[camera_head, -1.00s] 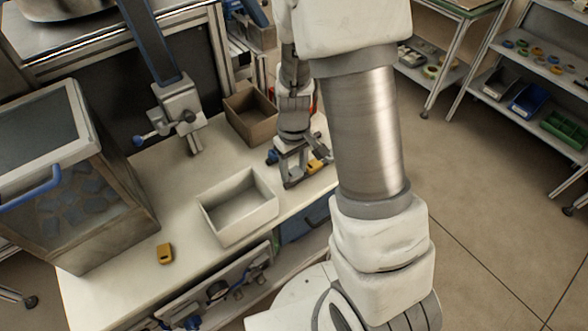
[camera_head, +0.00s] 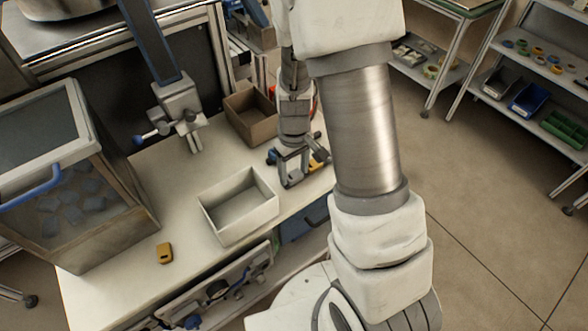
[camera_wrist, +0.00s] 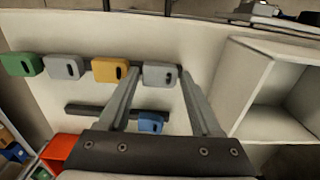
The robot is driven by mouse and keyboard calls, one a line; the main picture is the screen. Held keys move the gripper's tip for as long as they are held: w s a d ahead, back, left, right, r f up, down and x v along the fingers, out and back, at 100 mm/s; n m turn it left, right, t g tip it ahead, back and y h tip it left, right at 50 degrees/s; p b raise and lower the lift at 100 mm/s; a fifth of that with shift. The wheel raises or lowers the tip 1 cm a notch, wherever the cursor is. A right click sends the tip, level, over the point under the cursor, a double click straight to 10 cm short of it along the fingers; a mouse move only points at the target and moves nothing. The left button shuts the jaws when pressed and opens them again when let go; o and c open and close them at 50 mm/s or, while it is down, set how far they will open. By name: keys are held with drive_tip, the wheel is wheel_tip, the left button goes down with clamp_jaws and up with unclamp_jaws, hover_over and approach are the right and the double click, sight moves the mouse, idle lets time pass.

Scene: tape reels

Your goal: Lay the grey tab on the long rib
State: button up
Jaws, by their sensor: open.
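In the wrist view, a grey tab (camera_wrist: 157,76) with a dark slot lies at the right end of a row of tabs. My gripper (camera_wrist: 162,72) is open, with one finger at each side of this tab. Dark strip shows between the tabs of the row, like a long rib (camera_wrist: 84,69) under them. A second grey tab (camera_wrist: 63,67) sits further left, with a yellow tab (camera_wrist: 112,70) between the two. A shorter dark rib (camera_wrist: 88,110) lies nearer, with a blue tab (camera_wrist: 150,122) at its right end. In the head view my gripper (camera_head: 290,178) is low over the table's right part.
A green tab (camera_wrist: 18,64) ends the row at left. A white open box (camera_head: 238,207) stands left of my gripper, and a brown box (camera_head: 252,118) behind it. A loose yellow tab (camera_head: 164,253) lies on the table front, with clear table around it.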

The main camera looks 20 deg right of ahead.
wheel_tip(320, 180, up, 12)
wheel_tip(320, 180, up, 12)
drive_tip(key=m+t, duration=0.2)
drive_tip(key=t, duration=0.1)
hover_over(294, 175)
drive_tip(key=s+a, duration=0.1)
drive_tip(key=s, duration=0.6)
drive_tip(key=s+r+m+t, duration=0.1)
drive_tip(key=s+r+t, duration=0.1)
drive_tip(key=s+r, duration=0.2)
drive_tip(key=s, duration=0.3)
drive_tip(key=shift+s+a+r+m+t, duration=0.2)
drive_tip(key=shift+r+m+t, duration=0.1)
drive_tip(key=shift+r, duration=0.05)
